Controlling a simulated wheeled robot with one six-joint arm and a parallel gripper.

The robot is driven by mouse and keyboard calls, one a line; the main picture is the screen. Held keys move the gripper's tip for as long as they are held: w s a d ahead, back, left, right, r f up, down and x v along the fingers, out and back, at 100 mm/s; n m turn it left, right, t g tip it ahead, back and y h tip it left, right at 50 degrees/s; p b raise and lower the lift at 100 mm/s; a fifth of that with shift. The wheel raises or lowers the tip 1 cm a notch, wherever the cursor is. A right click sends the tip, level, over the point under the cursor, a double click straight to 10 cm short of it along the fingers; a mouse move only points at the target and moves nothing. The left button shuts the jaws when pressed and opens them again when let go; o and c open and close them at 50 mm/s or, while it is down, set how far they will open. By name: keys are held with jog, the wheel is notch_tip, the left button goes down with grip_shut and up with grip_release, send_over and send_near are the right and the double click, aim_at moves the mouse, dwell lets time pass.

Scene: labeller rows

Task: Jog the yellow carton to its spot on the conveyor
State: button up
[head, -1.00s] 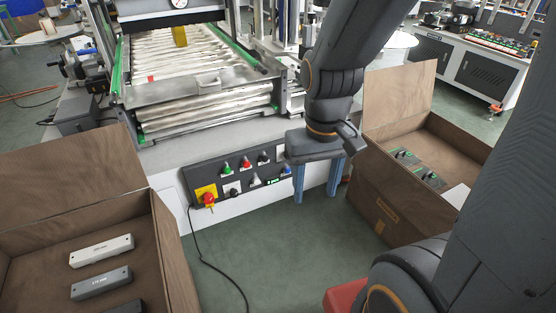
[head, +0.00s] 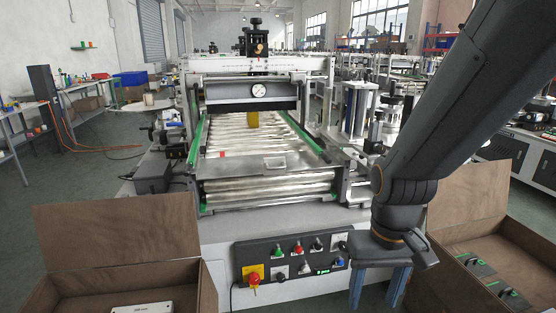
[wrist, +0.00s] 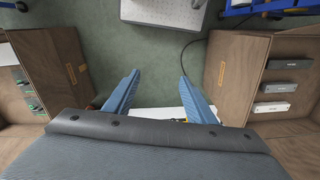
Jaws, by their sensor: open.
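The yellow carton (head: 253,119) stands on the conveyor (head: 230,141), under the labeller's cross bar and close to the round gauge. Its upper part is partly hidden by the bar. A small red mark (head: 222,154) lies at the left of the rollers, nearer to me. My gripper (head: 380,288) hangs with its blue fingers down, in front of the machine and right of the button panel. It is open and empty, well away from the carton. In the wrist view the two fingers (wrist: 158,95) are spread apart over green floor, and the carton is not seen there.
The button panel (head: 292,258) is on the machine's front, with coloured buttons, a red knob on yellow and a small green display. Open brown boxes stand at left (head: 120,247) and right (head: 470,240). Green side rails (head: 299,135) edge the conveyor.

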dwell(0.4)
grip_shut()
dwell(1.6)
